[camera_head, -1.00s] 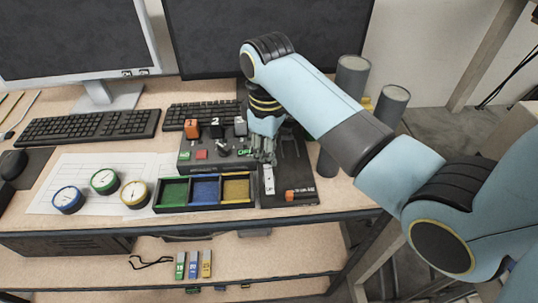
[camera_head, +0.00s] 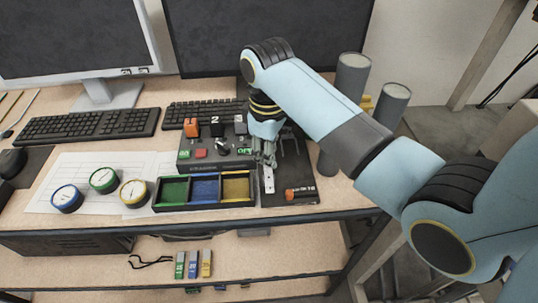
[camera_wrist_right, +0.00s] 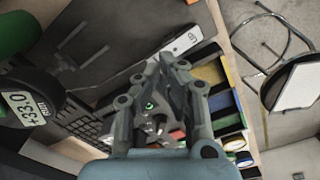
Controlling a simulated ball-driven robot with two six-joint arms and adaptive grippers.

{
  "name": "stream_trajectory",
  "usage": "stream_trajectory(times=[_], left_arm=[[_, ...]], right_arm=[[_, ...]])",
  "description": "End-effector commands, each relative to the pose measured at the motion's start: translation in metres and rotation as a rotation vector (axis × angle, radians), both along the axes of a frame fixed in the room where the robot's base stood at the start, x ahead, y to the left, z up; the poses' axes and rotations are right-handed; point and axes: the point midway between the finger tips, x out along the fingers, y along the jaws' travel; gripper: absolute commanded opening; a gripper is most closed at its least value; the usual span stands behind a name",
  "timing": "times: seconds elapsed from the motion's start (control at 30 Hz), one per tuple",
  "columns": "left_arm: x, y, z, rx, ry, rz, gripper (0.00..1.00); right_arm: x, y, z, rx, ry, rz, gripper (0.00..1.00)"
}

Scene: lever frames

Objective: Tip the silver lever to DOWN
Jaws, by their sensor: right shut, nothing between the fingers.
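A narrow pale silver-white piece, which looks like the silver lever (camera_head: 268,183), shows on a dark plate (camera_head: 283,199) at the right of the desk. It also shows in the right wrist view as a pale piece with a dark mark (camera_wrist_right: 187,42). My right gripper (camera_head: 267,160) is shut and empty, pointing down just behind this piece. In the wrist view the fingertips (camera_wrist_right: 168,62) are close to it; I cannot tell whether they touch. The gripper hides part of the plate and the piece's far end. My left gripper is out of view.
A control box (camera_head: 217,155) with knobs and a three-colour tray (camera_head: 205,206) stand close left of the gripper. Grey cylinders (camera_head: 390,104) stand behind my right arm. Gauges and keyboards are farther left.

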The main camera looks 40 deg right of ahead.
Motion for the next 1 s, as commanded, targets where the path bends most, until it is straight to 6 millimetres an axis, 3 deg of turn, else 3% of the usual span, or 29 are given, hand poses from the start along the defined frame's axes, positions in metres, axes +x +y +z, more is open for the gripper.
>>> stream_trajectory(times=[1.0], left_arm=[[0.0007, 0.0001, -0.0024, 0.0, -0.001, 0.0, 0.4]], right_arm=[[0.0001, 0.0, -0.006, 0.0, 0.0, 0.0, 0.0]])
